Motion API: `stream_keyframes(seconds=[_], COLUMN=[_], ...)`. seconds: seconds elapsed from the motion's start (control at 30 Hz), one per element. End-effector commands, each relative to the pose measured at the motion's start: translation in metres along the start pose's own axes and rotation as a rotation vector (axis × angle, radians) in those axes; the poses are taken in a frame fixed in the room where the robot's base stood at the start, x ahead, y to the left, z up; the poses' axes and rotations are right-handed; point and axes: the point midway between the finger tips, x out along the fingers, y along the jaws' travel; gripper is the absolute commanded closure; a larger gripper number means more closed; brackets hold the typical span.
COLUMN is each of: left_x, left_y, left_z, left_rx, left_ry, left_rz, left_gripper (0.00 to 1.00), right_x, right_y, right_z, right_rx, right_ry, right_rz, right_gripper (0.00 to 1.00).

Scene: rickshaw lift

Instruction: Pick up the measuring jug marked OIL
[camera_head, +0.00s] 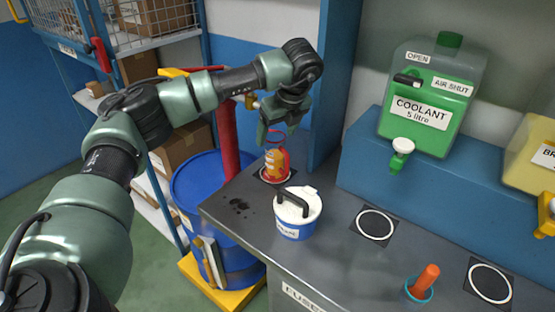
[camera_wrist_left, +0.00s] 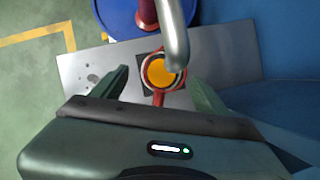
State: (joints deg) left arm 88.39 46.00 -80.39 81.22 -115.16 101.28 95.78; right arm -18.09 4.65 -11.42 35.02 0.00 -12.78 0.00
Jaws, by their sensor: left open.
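A small clear measuring jug (camera_head: 276,164) with orange contents and a red handle stands at the far left corner of the grey bench. Its lettering is too small to read. In the wrist view the jug (camera_wrist_left: 159,73) is seen from above, its red handle pointing toward my gripper's palm. My left gripper (camera_head: 272,130) points down just above the jug. In the wrist view its open fingers stand to the left and right of the jug, apart from it. A grey pipe (camera_wrist_left: 173,28) partly covers the jug there. My right gripper is in neither view.
A white-and-blue tub (camera_head: 299,225) with a black handle stands in front of the jug. A blue drum (camera_head: 195,180) with a red pump (camera_head: 225,140) is at left. A green coolant container (camera_head: 432,90) sits on the blue ledge. An orange-handled item (camera_head: 425,280) is at front right.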

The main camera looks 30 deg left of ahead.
Motion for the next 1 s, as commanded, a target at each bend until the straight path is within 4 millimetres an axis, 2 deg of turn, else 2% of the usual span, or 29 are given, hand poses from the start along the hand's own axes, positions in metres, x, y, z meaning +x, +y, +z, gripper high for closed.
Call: stream_keyframes(seconds=[0.1,0.23,0.4,0.53,0.57,0.8,0.83,1.0], left_x=[0.016,0.035,0.042,0.043,0.042,0.042,0.042,0.041], left_y=[0.001,0.0,-0.001,-0.001,-0.001,-0.001,-0.001,-0.002], left_z=[0.002,0.001,0.0,0.0,0.0,0.0,0.0,0.0], left_rx=[0.002,0.001,0.002,0.002,0.002,0.002,0.002,0.002], left_ry=[0.002,0.002,0.002,0.002,0.002,0.002,0.002,0.002], left_rz=[0.005,0.002,-0.001,-0.001,-0.001,-0.002,-0.002,-0.003], left_gripper=[0.25,0.25,0.25,0.25,0.31,0.98,1.0,1.0], right_x=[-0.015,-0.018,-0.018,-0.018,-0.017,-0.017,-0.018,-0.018], right_y=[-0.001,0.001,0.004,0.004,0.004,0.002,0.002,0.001], right_z=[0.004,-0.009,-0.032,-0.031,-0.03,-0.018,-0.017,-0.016], right_rx=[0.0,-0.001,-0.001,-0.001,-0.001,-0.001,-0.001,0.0], right_ry=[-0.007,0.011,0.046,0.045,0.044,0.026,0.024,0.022], right_rz=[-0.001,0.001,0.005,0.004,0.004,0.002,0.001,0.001], right_gripper=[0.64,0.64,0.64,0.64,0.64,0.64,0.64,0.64])
